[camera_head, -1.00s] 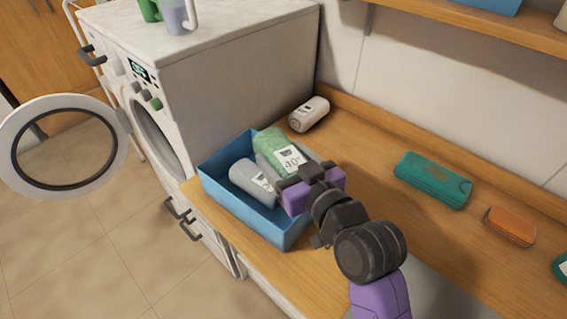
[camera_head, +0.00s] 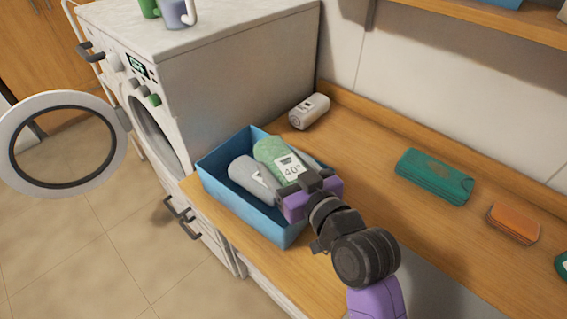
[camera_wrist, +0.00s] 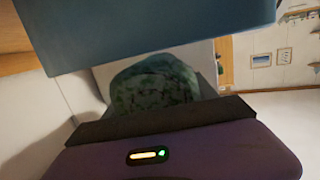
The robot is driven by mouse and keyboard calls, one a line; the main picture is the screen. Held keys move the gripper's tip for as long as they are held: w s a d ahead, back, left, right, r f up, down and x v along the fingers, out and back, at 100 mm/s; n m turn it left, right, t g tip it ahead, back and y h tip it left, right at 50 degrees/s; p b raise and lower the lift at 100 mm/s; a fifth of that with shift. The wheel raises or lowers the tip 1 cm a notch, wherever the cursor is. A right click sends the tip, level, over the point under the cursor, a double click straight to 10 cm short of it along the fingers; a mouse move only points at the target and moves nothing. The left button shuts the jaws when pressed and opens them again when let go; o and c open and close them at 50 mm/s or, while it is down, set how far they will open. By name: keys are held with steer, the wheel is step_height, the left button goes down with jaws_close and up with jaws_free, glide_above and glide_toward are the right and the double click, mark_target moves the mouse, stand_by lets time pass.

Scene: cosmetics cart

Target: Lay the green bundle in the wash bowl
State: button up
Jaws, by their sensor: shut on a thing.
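The green bundle (camera_head: 274,154) has a white label reading 40° and is held in my gripper (camera_head: 306,181). It is at the right part of the blue wash bowl (camera_head: 216,192), with its lower side down inside the rim. Whether it touches the bottom is hidden. A grey bundle (camera_head: 250,178) lies in the bowl, to the left of the green one. In the wrist view the green bundle (camera_wrist: 155,85) shows past the dark jaw edge, and the blue bowl wall (camera_wrist: 150,32) fills the top.
A white rolled bundle (camera_head: 309,111) lies on the wooden counter behind the bowl. A teal bundle (camera_head: 434,176) and an orange one (camera_head: 514,223) lie to the right. A washing machine (camera_head: 235,85) with its round door (camera_head: 20,175) open stands at left.

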steer(key=o, duration=1.8)
steer(key=shift+r+p, duration=0.45)
steer(key=shift+r, duration=0.15)
steer(key=shift+s+d+r, duration=0.15)
steer(key=b+v, duration=0.2)
steer(key=v, duration=0.9)
steer(key=shift+s+d, duration=0.15)
steer(key=shift+s, duration=0.1)
